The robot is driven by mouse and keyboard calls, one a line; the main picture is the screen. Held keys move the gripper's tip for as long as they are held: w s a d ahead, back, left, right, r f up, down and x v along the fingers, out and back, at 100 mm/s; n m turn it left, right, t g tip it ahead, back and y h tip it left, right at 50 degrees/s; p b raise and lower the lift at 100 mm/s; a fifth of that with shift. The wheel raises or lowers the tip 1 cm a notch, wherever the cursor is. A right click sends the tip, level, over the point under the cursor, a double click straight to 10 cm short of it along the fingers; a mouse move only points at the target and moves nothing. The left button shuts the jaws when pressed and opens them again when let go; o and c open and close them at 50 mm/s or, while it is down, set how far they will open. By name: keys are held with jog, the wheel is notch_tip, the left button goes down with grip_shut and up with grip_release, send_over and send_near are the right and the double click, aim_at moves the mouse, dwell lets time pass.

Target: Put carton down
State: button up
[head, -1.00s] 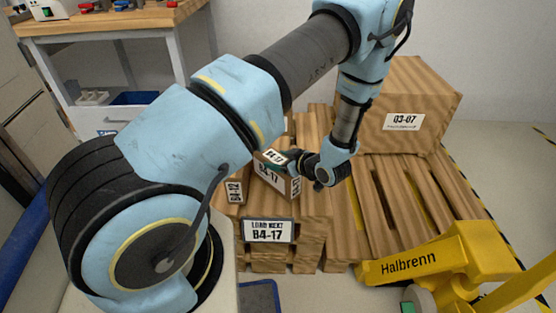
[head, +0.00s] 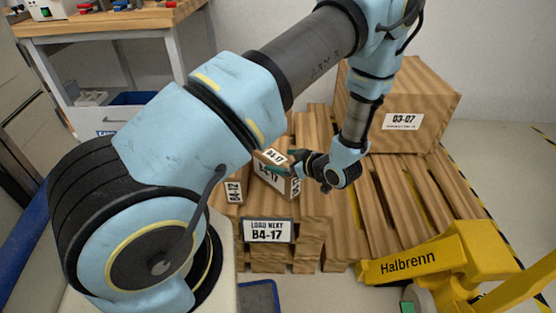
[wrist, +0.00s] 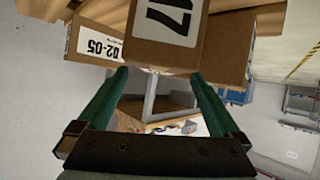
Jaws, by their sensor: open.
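A small labelled box (head: 234,191) stands left of the carton. A yellow Halbrenn pallet truck (head: 420,262) is at front right. Pallet slats at right are bare.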

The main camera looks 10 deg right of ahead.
jog(key=v, duration=0.9)
jog(key=w+a+r+m+g+h, duration=0.35)
jog(key=w+r+h, duration=0.35)
jog(key=w+r, duration=0.3)
jog(key=s+a+r+m+g, duration=0.2)
jog(key=s+a+r, duration=0.2)
jog(key=a, duration=0.6)
jog(key=s+a+r+m+g, duration=0.3)
jog(key=s+a+r, duration=0.1)
jog(key=s+a, duration=0.5)
jog(key=shift+a, duration=0.4)
jog(key=shift+s+r+g, duration=0.1)
jog(key=shift+r+g, duration=0.1)
jog(key=shift+g, duration=0.05)
notch_tip(320, 180, up, 14)
jog(key=p, duration=1.4)
jog(key=shift+r, duration=0.1)
